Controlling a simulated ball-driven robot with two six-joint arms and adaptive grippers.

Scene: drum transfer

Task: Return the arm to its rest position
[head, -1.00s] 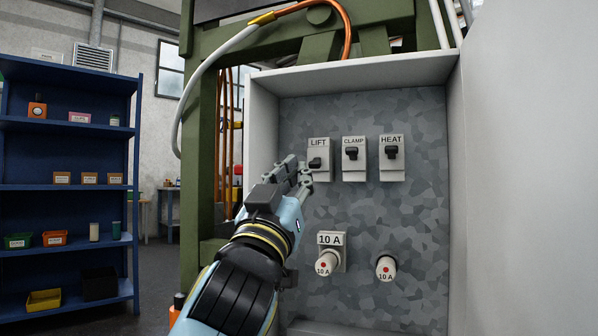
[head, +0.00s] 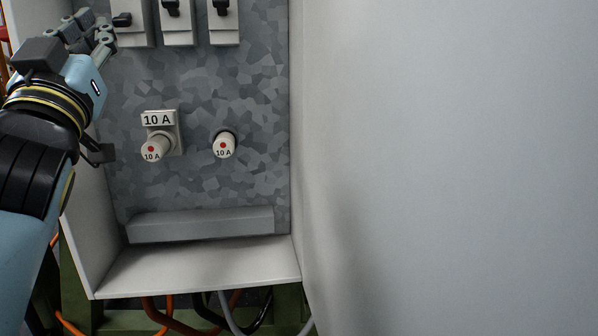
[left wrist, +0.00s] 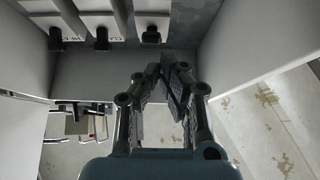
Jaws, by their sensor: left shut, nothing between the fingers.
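My left gripper (head: 95,32) is at the upper left of the head view, in front of the cabinet's left part. Its fingers are shut and empty, just left of and below the lever of the leftmost switch (head: 122,20). I cannot tell whether they touch it. That lever sits lower than those of the middle switch (head: 171,8) and right switch (head: 221,8). The switch labels are cut off above. In the left wrist view, the shut fingers (left wrist: 174,72) point toward the cabinet, with several switch levers at the top. My right gripper is not in view.
The open cabinet has a left side wall and a bottom ledge (head: 200,268). Two 10 A fuses, the left fuse (head: 153,149) and the right fuse (head: 224,146), sit below the switches. A large pale panel (head: 450,170) fills the right. Cables hang below the cabinet.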

